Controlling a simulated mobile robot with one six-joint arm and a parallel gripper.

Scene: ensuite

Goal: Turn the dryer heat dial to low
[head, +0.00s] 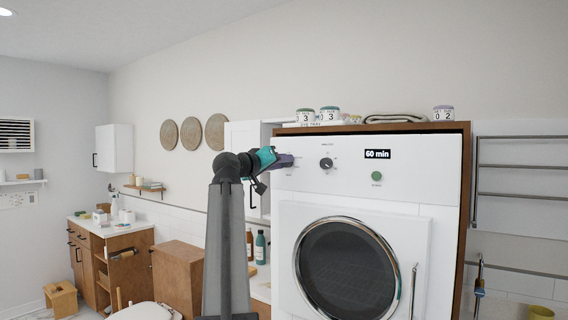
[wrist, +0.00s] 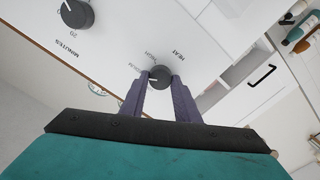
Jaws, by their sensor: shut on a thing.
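The white dryer (head: 440,180) stands at the right in the head view. Its heat dial (wrist: 160,76) is a small black knob under the word HEAT in the wrist view, where the panel appears upside down. My gripper (wrist: 160,82) has one purple finger on each side of this dial and is shut on it. The dial's white mark points to the left in the wrist view; the small setting words around it are partly hidden and hard to read. In the head view my gripper (head: 288,160) is at the panel's left end and hides the dial.
The minutes dial (wrist: 75,14) is beside the heat dial, and it also shows in the head view (head: 326,163). A green button (head: 376,176) and a 60 min display (head: 377,154) are further right. The round door (head: 348,270) is below. Jars (head: 329,114) stand on top.

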